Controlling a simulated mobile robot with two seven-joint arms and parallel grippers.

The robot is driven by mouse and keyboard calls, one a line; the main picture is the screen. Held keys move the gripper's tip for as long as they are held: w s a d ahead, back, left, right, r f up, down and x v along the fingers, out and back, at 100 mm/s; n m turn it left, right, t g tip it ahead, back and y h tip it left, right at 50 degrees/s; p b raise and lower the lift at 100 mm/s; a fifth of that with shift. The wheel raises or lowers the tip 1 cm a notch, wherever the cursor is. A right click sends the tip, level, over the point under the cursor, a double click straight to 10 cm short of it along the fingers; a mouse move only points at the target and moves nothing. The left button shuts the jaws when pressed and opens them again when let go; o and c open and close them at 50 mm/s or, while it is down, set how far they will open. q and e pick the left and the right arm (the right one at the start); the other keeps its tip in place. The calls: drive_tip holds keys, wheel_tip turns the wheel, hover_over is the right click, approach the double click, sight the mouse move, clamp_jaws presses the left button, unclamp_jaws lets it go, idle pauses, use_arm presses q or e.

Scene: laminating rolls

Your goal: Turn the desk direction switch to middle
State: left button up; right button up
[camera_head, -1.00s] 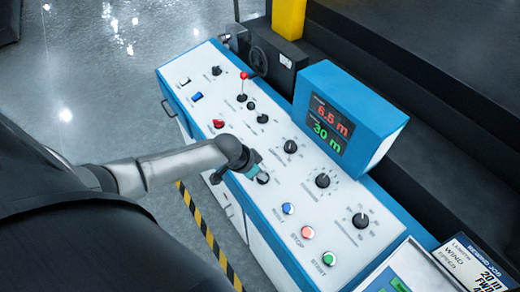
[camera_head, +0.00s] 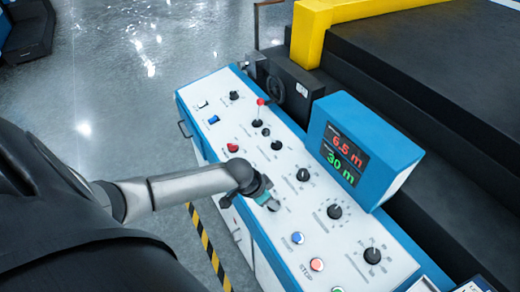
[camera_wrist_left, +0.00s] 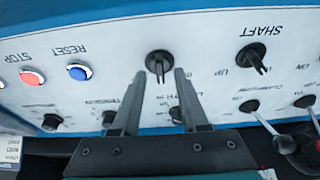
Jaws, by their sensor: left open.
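A black rotary switch (camera_wrist_left: 158,62) on the white desk panel lies between and just beyond my left fingertips in the left wrist view. Its pointer is turned toward the gripper; its label is not readable, so I cannot confirm it is the direction switch. It also shows in the head view as a dark knob (camera_head: 273,205), partly covered by the gripper. My left gripper (camera_wrist_left: 160,78) is open, one finger on each side of the pointer; contact cannot be told. In the head view the left gripper (camera_head: 266,198) is over the desk's front part. My right gripper is not seen.
A black SHAFT switch (camera_wrist_left: 251,56) is beside it in the wrist view. Blue RESET (camera_wrist_left: 79,72) and red STOP (camera_wrist_left: 32,77) buttons are on the other side. Levers, several knobs and a blue display box (camera_head: 365,150) stand around the desk.

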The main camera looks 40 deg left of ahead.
use_arm(q)
drive_tip(key=p+v, duration=0.1)
drive_tip(key=v, duration=1.3)
drive_tip(key=shift+p, duration=0.3)
drive_tip(key=shift+s+d+r, duration=0.1)
drive_tip(key=shift+s, duration=0.05)
